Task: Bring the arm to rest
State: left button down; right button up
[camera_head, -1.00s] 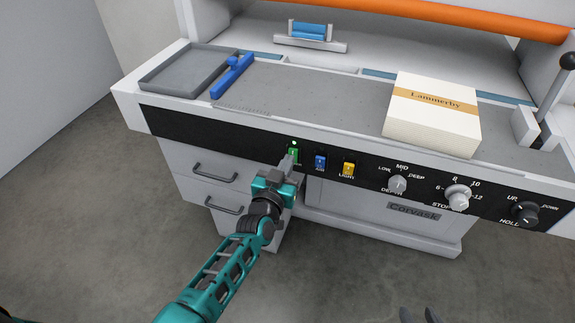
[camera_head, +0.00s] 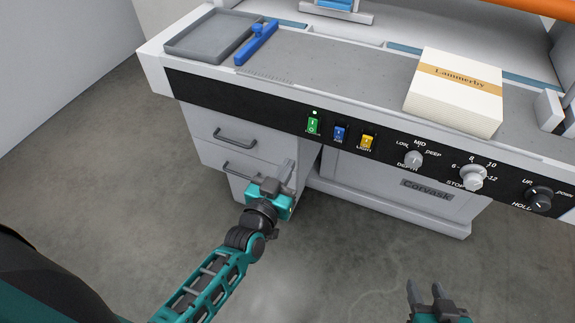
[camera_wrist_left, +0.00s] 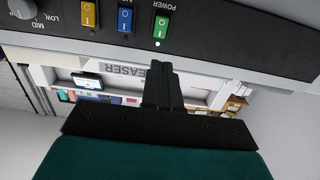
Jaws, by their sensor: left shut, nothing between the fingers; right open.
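My left gripper (camera_head: 284,172) is shut and empty in the head view. It is in front of the machine's drawers, below and left of the green power switch (camera_head: 313,125), apart from the panel. A small light above the switch is lit. In the left wrist view, the shut fingers (camera_wrist_left: 162,85) point toward the panel, and the green switch (camera_wrist_left: 161,27) shows beyond their tips. My right gripper (camera_head: 428,292) is open and empty at the bottom right of the head view, above the floor.
The control panel (camera_head: 240,107) carries a blue switch (camera_head: 339,134), a yellow switch (camera_head: 367,142) and several knobs. A cream box (camera_head: 453,95), a grey tray (camera_head: 210,37) and a blue tool (camera_head: 257,43) lie on top. Drawers (camera_head: 228,142) are below. The floor in front is clear.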

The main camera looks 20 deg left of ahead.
dwell(0.3)
pick_arm(q)
jog(key=s+f+m+g, duration=0.1)
jog(key=s+f+g, duration=0.1)
jog(key=s, duration=0.5)
jog(key=s+a+f+m+g+h, duration=0.1)
jog(key=s+f+g, duration=0.2)
jog(key=s, duration=0.4)
jog(key=shift+s+f+g, duration=0.25)
jog(key=shift+f+g, duration=0.1)
jog(key=shift+g, duration=0.55)
